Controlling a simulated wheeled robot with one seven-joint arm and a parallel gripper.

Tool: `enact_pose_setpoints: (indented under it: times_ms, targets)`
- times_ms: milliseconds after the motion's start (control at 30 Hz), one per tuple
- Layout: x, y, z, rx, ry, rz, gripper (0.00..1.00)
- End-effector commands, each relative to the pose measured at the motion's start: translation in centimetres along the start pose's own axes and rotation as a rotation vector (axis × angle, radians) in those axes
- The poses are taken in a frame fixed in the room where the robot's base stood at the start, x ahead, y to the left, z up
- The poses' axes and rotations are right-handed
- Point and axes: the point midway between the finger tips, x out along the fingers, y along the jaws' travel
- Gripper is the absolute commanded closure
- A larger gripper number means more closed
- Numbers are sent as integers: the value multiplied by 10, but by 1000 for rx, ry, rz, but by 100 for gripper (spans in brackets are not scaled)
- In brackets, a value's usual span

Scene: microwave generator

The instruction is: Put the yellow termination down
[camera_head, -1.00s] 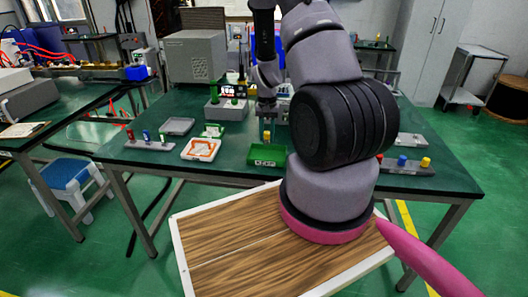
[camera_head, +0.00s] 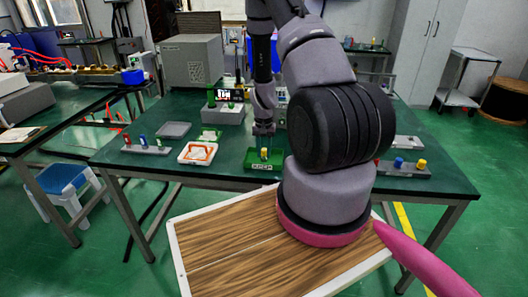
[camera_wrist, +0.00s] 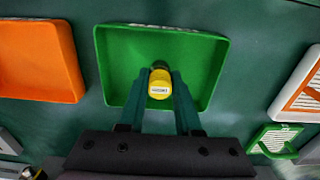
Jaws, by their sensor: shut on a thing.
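My gripper (camera_wrist: 160,78) is shut on the yellow termination (camera_wrist: 159,88), which stands between the two fingers with its labelled end facing the wrist camera. In the wrist view both are over the inside of the green tray (camera_wrist: 115,62). In the head view my gripper (camera_head: 264,132) points down at the tray (camera_head: 262,166), with the yellow termination (camera_head: 264,153) low between the fingers, seen against the tray. Whether the termination touches the tray floor cannot be told.
An orange tray (camera_wrist: 38,62) lies left of the green one in the wrist view. A rack (camera_head: 146,149) and another yellow piece (camera_head: 421,163) stand on the table. My arm hides part of it.

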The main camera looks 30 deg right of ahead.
Motion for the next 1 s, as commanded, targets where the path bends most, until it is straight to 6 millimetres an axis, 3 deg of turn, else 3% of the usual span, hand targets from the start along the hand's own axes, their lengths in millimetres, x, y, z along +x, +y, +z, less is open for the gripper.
enact_pose_setpoints:
  times_ms: [267,300,333,733,867,1000]
  targets:
    - [9,1,2,-1,-4,3,100]
    - [9,1,2,-1,-5,3,51]
    - [8,1,2,-1,-5,3,40]
    - [3,0,1,0,-2,1,38]
    - [-14,0,0,-1,0,1,38]
    - [-46,0,0,-1,2,0,38]
